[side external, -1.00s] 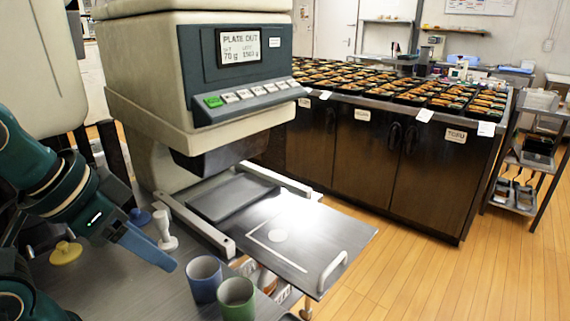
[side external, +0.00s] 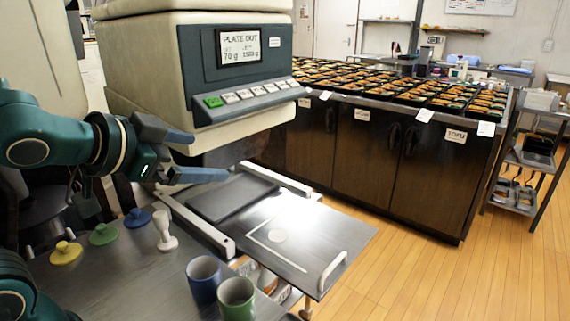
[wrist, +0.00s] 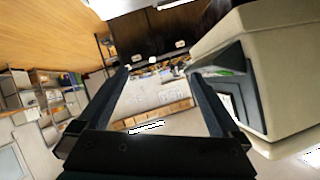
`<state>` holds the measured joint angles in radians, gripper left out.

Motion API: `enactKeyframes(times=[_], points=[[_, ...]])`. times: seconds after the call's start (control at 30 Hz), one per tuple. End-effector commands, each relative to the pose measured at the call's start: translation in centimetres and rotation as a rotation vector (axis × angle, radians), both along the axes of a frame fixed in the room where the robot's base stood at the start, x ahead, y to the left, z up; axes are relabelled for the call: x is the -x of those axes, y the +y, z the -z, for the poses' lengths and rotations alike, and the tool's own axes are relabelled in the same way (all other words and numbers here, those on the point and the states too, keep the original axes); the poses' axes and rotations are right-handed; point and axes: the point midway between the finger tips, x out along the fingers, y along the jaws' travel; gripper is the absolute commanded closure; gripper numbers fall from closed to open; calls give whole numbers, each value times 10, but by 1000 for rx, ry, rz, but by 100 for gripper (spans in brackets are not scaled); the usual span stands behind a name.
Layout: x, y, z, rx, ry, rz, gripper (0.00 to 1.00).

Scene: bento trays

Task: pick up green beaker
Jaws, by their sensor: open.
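The green beaker (side external: 236,299) stands upright at the front edge of the grey table in the side external view, its lower part cut off by the frame. A blue beaker (side external: 204,279) stands upright just left of it and slightly behind. My gripper (side external: 208,155) is open and empty, raised well above and behind the beakers, in front of the machine. In the wrist view the two dark fingers of my gripper (wrist: 172,92) are spread apart with nothing between them. I cannot make out either beaker in the wrist view.
The plate-out machine (side external: 235,62) stands close behind my gripper. Its metal tray platform (side external: 325,243) with a handle lies right of the beakers. A white stamp-like piece (side external: 165,232) and blue, green and yellow knobbed lids (side external: 66,253) sit to the left on the table.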

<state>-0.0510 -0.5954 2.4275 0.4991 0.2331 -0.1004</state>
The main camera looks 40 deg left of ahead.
Motion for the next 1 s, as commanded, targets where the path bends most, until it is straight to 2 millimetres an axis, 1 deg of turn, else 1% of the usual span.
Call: enactKeyframes(times=[0.03,0.1,0.17,0.2,0.27,0.37,0.47,0.53,0.6,0.7,0.8,0.83,0.9,1.0], points=[[-16,2,-5,-65,-42,45,0],[-37,0,-10,-153,-100,140,0],[-51,-6,-8,-214,-131,238,0],[-59,-11,-3,-245,-141,311,0],[-67,-19,9,-275,-144,429,0],[-69,-32,38,-274,-119,631,0],[-56,-43,71,-210,-72,822,0],[-40,-47,94,-134,-31,942,0],[-20,-49,114,-37,10,1046,0],[10,-48,136,120,60,1155,0],[35,-43,152,262,98,1205,0],[40,-40,157,291,108,1207,0],[47,-35,167,346,127,1191,0],[50,-30,175,395,135,1152,0]])
